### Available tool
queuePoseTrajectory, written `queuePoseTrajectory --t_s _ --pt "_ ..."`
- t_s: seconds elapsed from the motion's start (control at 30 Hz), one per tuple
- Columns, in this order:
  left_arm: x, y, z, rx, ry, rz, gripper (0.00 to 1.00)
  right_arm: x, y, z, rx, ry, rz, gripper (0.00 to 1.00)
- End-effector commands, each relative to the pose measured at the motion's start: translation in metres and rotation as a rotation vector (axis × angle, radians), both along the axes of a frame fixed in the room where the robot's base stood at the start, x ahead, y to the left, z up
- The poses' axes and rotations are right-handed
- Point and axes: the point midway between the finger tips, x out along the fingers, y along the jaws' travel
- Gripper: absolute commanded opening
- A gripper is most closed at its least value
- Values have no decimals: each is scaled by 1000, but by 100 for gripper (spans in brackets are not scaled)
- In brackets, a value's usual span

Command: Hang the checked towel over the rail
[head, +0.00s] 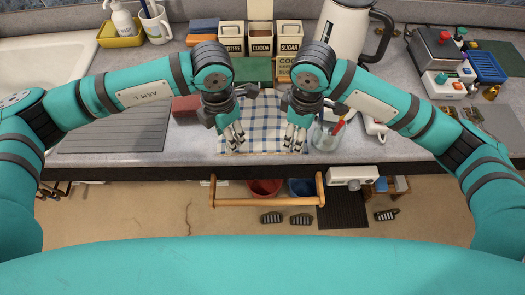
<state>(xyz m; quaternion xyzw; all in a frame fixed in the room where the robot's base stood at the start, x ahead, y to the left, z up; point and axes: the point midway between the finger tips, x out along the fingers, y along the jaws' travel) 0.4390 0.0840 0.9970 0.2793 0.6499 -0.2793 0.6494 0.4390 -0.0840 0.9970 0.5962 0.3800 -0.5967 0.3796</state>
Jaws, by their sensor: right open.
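The blue-and-white checked towel (263,138) lies flat on the grey counter, in the middle near its front edge. The wooden rail (265,202) runs level in front of the counter, below its edge, with a short arm at each end; nothing hangs on it. My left gripper (236,146) points down over the left part of the towel, its fingers apart and empty. My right gripper (294,147) points down over the right part, open and empty. Whether the fingertips touch the cloth I cannot tell.
A glass jar (325,137) with a red-handled item stands right of the towel. A reddish block (186,110) and the ribbed drainboard (115,135) are to the left. Canisters (261,40) and a kettle (340,35) stand behind. Red and blue buckets (265,187) are beneath the rail.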

Motion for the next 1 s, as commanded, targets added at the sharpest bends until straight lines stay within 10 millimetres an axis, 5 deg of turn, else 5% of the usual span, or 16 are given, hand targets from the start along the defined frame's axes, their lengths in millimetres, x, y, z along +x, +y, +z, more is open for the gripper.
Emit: queuePoseTrajectory --t_s 0.2,0.63,1.0 --pt "0 0 -17 0 0 0 44 0 0 -17 0 0 0 44" --pt "0 0 -22 0 -1 0 44 0 0 -22 0 -1 0 44" --pt "0 0 -22 1 -1 0 19 0 0 -22 -1 0 0 19"
